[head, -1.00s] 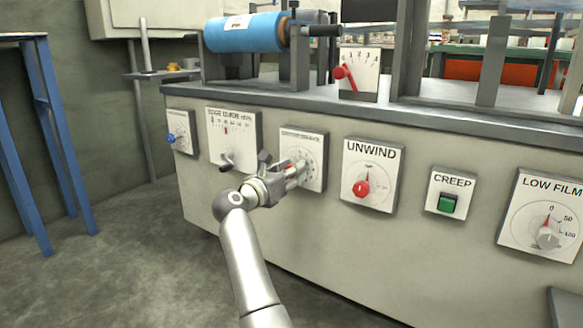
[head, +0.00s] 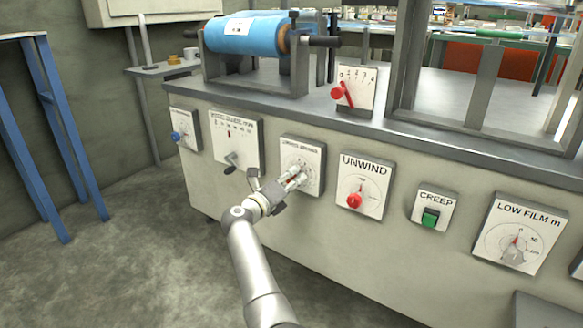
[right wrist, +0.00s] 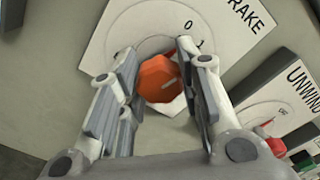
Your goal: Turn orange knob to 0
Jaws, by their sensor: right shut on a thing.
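The orange knob (right wrist: 158,82) sits on a white dial plate (right wrist: 130,30) whose visible lettering ends in "RAKE". A "0" shows on the plate above and right of the knob, with another mark beside it. A short pale mark shows on the right part of the knob's face. My right gripper (right wrist: 158,62) is shut on the knob, one finger on each side. In the head view, my right gripper (head: 297,178) is at the same plate (head: 313,154) and hides most of the knob. My left gripper is not in view.
Right of this plate are the UNWIND dial with a red knob (head: 354,201), the green CREEP button (head: 430,217) and the LOW FILM dial (head: 497,243). The bench top (head: 270,93) overhangs the panel slightly.

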